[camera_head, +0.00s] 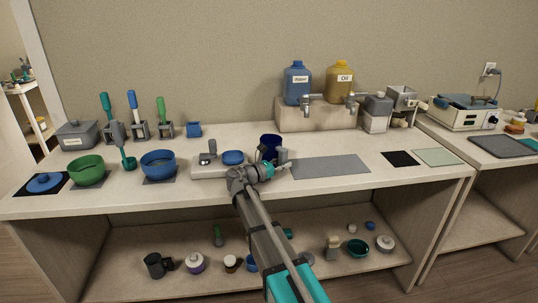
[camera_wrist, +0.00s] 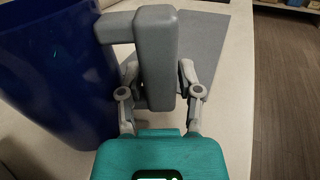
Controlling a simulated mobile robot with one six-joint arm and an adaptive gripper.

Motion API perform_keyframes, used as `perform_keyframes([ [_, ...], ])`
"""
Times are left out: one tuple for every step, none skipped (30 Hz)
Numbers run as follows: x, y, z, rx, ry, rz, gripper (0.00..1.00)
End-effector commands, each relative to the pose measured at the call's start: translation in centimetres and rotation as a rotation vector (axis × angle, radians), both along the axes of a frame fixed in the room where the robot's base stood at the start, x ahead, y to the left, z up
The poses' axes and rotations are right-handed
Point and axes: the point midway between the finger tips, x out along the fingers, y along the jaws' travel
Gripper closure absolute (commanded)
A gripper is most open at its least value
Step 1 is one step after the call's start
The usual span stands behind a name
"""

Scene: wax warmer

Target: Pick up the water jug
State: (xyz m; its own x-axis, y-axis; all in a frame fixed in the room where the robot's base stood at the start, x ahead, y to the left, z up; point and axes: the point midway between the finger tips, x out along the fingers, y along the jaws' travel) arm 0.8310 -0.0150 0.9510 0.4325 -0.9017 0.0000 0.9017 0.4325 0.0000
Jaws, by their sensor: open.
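The water jug, a dark blue vessel (camera_head: 268,142) with a grey handle, stands on the counter behind my gripper (camera_head: 277,160). In the wrist view its blue body (camera_wrist: 55,75) fills the left side, and its grey handle (camera_wrist: 156,50) reaches out to the right. My gripper also shows in the wrist view (camera_wrist: 158,75), with one finger on each side of the upright part of the handle. The jaws are open around the handle. Whether either finger touches it, I cannot tell. My arm hides the lower part of the jug in the head view.
A small scale-like device with a blue dish (camera_head: 232,157) stands just left of the jug. A grey mat (camera_head: 332,167) lies clear to the right. Blue (camera_head: 297,83) and yellow (camera_head: 340,80) dispensers labelled Water and Oil stand on a raised block (camera_head: 300,119) behind.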

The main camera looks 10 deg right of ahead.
Motion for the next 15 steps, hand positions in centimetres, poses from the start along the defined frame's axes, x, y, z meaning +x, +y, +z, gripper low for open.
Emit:
perform_keyframes([
  [-0.01, 0.0, 0.0, 0.0, 0.0, 0.0, 0.54],
  [-0.01, 0.0, 0.0, 0.0, 0.0, 0.0, 0.54],
  [-0.01, 0.0, 0.0, 0.0, 0.0, 0.0, 0.58],
  [-0.01, 0.0, 0.0, 0.0, 0.0, 0.0, 0.64],
  [-0.01, 0.0, 0.0, 0.0, 0.0, 0.0, 0.69],
  [-0.01, 0.0, 0.0, 0.0, 0.0, 0.0, 0.77],
  [-0.01, 0.0, 0.0, 0.0, 0.0, 0.0, 0.82],
  [-0.01, 0.0, 0.0, 0.0, 0.0, 0.0, 0.88],
  [0.0, 0.01, 0.0, 0.0, 0.0, 0.0, 0.95],
  [0.0, 0.01, 0.0, 0.0, 0.0, 0.0, 1.0],
  [0.0, 0.01, 0.0, 0.0, 0.0, 0.0, 1.0],
  [0.0, 0.01, 0.0, 0.0, 0.0, 0.0, 1.0],
  [0.0, 0.01, 0.0, 0.0, 0.0, 0.0, 1.0],
  [0.0, 0.01, 0.0, 0.0, 0.0, 0.0, 1.0],
  [0.0, 0.01, 0.04, 0.0, -0.001, 0.0, 1.0],
])
